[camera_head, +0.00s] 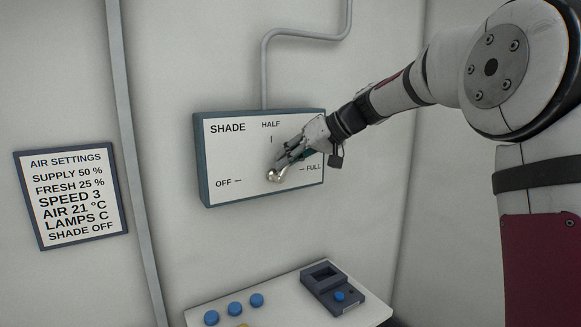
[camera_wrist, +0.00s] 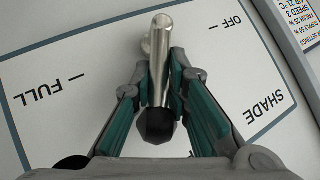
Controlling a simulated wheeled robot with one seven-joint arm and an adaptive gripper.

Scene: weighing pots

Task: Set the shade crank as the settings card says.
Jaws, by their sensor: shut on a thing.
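The settings card (camera_head: 72,196) on the left wall reads SHADE OFF on its bottom line. The shade panel (camera_head: 225,153) has marks OFF at lower left, HALF at the top and FULL at the right. The metal shade crank (camera_head: 274,175) has its rounded hub low in the middle of the panel. In the wrist view the shiny crank (camera_wrist: 160,62) runs down between my fingers, its dark end at their base. My gripper (camera_head: 288,155) is shut on the crank. The crank extends up from the hub, roughly on the HALF side; my fingers hide its exact setting.
A grey conduit (camera_head: 265,75) rises from the panel; a vertical pipe (camera_head: 127,130) stands between card and panel.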

